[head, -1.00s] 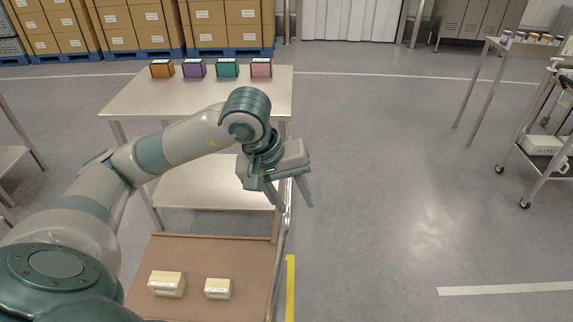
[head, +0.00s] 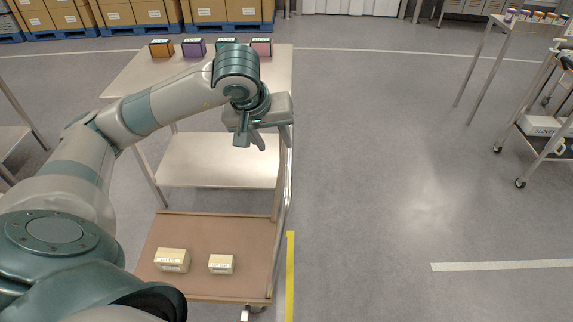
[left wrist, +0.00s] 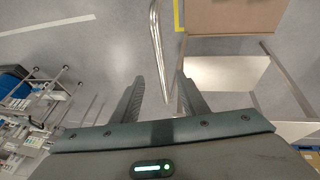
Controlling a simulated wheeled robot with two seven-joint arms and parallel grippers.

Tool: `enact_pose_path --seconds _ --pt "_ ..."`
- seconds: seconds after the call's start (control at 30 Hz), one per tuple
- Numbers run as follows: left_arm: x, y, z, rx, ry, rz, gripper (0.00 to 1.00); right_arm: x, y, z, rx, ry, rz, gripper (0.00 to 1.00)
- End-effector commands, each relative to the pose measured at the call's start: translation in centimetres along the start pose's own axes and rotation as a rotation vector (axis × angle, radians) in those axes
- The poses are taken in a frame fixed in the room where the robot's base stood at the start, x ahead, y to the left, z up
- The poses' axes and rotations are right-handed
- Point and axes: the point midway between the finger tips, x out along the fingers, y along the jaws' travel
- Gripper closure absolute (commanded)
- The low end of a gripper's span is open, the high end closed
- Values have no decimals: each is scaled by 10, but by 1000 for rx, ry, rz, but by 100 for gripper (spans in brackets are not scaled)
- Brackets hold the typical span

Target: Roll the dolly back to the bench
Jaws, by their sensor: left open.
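The dolly is a low brown platform (head: 205,225) with a tall silver tube handle (head: 287,190) on its right side. Two small cream cartons, a left one (head: 172,260) and a right one (head: 221,264), sit on it. The bench (head: 125,80) stands just beyond the dolly, with a lower shelf. My left gripper (head: 250,143) is open, pointing down near the top of the handle. In the left wrist view, the handle bar (left wrist: 157,45) runs into the gap between the fingers of my left gripper (left wrist: 160,92); I cannot tell whether they touch it. My right gripper is out of view.
Orange (head: 161,48), purple (head: 194,47), green and pink boxes line the bench's back. A yellow floor line (head: 290,275) runs beside the dolly. A cart (head: 540,135) stands at far right. The middle-right floor is clear.

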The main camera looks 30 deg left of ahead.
Motion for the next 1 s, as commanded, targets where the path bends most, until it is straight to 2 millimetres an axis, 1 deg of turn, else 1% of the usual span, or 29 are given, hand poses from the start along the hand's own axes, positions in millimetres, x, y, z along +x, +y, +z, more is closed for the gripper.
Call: enact_pose_path --seconds 0.17,0.27,0.6,0.8,0.9,1.0 --pt "21 -1 1 -1 -5 -3 60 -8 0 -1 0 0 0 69" --pt "37 0 1 -2 -5 -3 60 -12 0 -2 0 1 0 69" --pt "98 0 1 -2 -5 -3 60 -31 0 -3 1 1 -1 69" --pt "132 0 1 -1 -4 -2 60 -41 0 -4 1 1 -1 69" --pt "145 0 1 -2 -3 -1 60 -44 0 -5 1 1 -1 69" --pt "154 0 0 -1 -1 -1 60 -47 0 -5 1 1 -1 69"
